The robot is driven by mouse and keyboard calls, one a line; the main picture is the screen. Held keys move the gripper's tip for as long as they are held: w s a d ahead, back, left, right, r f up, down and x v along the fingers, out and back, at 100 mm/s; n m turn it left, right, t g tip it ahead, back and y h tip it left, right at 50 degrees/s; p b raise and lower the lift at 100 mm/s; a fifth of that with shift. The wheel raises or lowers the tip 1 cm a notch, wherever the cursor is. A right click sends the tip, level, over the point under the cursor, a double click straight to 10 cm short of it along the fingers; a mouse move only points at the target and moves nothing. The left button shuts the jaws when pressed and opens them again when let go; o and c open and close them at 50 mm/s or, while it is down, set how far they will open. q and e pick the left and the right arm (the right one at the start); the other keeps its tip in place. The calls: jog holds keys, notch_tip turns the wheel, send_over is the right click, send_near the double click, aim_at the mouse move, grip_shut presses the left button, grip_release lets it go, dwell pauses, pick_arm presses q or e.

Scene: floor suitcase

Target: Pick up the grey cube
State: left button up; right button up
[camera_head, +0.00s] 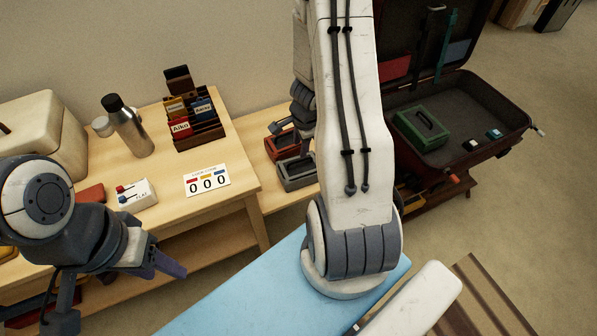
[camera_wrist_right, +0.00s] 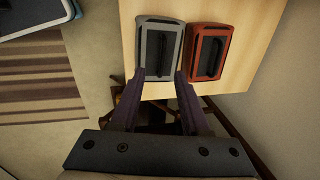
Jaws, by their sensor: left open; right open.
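The grey cube (camera_head: 299,177) is a flat grey packing case with a dark top and handle. It lies on a low wooden surface, partly hidden by my right arm in the head view. In the right wrist view, the grey cube (camera_wrist_right: 160,29) lies just beyond the tips of my open right gripper (camera_wrist_right: 161,76). Its near edge lies between the fingertips in the picture; I cannot tell whether they touch it. My right gripper is mostly hidden behind its arm in the head view. My left gripper (camera_head: 168,266) is open and empty, beside the table, far from the cube.
A similar red case (camera_wrist_right: 209,50) lies close beside the grey one. An open suitcase (camera_head: 507,110) holds a green case (camera_head: 421,128) and two small items. The wooden table (camera_head: 235,160) carries a flask (camera_head: 128,125), a card box (camera_head: 195,120) and a number card (camera_head: 207,181).

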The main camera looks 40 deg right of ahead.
jog(key=b, duration=0.3)
send_over(298, 161)
jog(key=s, duration=0.2)
jog(key=f, duration=0.5)
jog(key=shift+w+a, duration=0.1)
jog(key=shift+a, duration=0.15)
jog(key=f+b, duration=0.1)
jog(key=w+f+b, duration=0.1)
jog(key=f, duration=0.1)
jog(key=f+b, duration=0.1)
jog(key=f, duration=0.1)
jog(key=shift+w+d+f, duration=0.2)
jog(key=shift+w+d, duration=0.1)
jog(key=shift+w, duration=0.1)
jog(key=shift+r, duration=0.15)
grip_shut()
